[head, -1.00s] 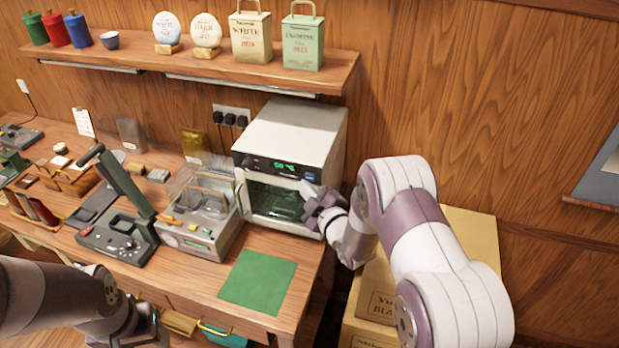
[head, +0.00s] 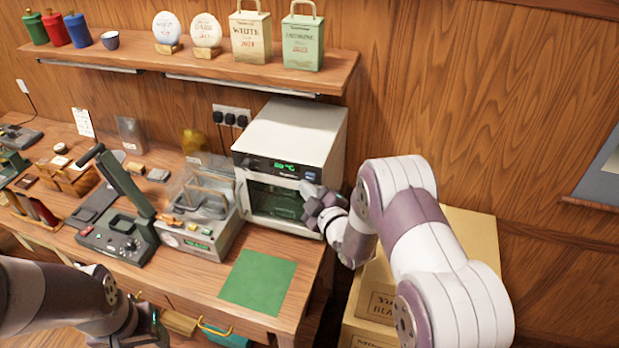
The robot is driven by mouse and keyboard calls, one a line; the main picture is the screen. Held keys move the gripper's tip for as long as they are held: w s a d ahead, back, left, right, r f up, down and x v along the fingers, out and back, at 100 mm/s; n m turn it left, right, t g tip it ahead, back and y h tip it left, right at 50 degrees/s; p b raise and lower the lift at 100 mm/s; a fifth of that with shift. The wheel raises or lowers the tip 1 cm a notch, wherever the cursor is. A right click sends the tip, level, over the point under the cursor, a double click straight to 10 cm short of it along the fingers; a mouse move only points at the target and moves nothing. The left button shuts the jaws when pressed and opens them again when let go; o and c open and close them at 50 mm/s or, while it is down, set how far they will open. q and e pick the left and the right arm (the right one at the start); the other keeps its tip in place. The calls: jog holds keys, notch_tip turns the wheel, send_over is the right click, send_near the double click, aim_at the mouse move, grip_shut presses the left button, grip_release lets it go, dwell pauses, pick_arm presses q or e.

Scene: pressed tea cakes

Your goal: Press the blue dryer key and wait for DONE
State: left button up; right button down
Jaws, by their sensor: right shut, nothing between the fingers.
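The white dryer (head: 297,132) stands at the back right of the bench, its door shut. Its dark panel has a green display (head: 284,166) that seems to show a temperature; I cannot read DONE on it. The small blue key (head: 311,177) is at the panel's right end. My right gripper (head: 309,192) is shut and empty in front of the dryer's right side, just below the key; I cannot tell whether it touches the front. My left gripper (head: 155,335) is at the bottom edge, partly cut off, and its jaws are not clear.
A clear-lidded machine (head: 192,239) stands left of the dryer, and a dark green lever press (head: 120,240) is further left. A green mat (head: 258,282) lies bare in front. A shelf (head: 230,73) with tins hangs above. Cardboard boxes (head: 469,232) stand right of the bench.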

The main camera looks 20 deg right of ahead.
jog(key=shift+w+d+b, duration=0.25)
jog(key=shift+w+b, duration=0.05)
jog(key=shift+w, duration=0.05)
jog(key=shift+w+d+b, duration=0.25)
jog(key=shift+w+b, duration=0.1)
dwell(0.7)
dwell(0.4)
jog(key=shift+s+a, duration=0.5)
jog(key=shift+s, duration=0.25)
jog(key=shift+a, duration=0.1)
jog(key=s+a, duration=0.1)
jog(key=s, duration=0.1)
jog(key=s+a, duration=0.1)
jog(key=s, duration=0.1)
jog(key=shift+a, duration=0.3)
dwell(0.3)
